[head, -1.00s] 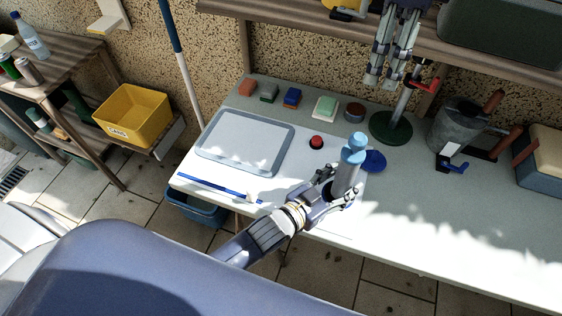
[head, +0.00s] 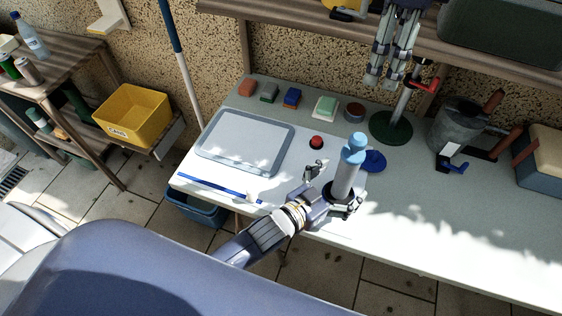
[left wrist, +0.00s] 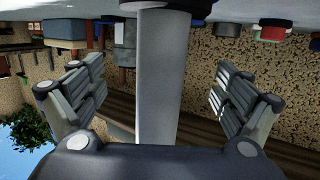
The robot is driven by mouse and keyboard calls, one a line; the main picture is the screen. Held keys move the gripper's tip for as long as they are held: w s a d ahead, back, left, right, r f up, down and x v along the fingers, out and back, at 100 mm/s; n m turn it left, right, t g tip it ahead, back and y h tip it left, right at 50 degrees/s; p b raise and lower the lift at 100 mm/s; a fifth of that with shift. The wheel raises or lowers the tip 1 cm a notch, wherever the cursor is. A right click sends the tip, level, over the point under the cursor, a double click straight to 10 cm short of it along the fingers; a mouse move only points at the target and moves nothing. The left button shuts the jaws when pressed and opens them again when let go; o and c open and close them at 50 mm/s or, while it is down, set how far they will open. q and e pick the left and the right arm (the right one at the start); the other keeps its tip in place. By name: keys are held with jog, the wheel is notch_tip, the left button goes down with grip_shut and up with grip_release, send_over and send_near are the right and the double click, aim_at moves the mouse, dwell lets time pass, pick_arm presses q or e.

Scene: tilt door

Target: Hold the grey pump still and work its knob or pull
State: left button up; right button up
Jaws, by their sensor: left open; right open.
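The grey pump (head: 344,180) stands upright near the front edge of the table, with a light blue knob (head: 356,142) on top. My left gripper (head: 333,188) is open, with one finger on each side of the pump body. In the left wrist view, the grey pump body (left wrist: 158,85) stands between the spread fingers, with a gap on both sides; the knob is out of that view. My right gripper (head: 388,76) is open and empty, hanging at the back above the table, away from the pump.
A blue disc (head: 374,160) lies right behind the pump. A red button (head: 316,142) and a grey tray (head: 245,168) are to the left. A stand with a green base (head: 390,129) and a metal watering can (head: 455,128) are at the back right. The front right table is clear.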

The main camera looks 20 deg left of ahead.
dwell(0.3)
pick_arm(q)
jog(key=v, duration=1.2)
jog(key=shift+s+f, duration=0.1)
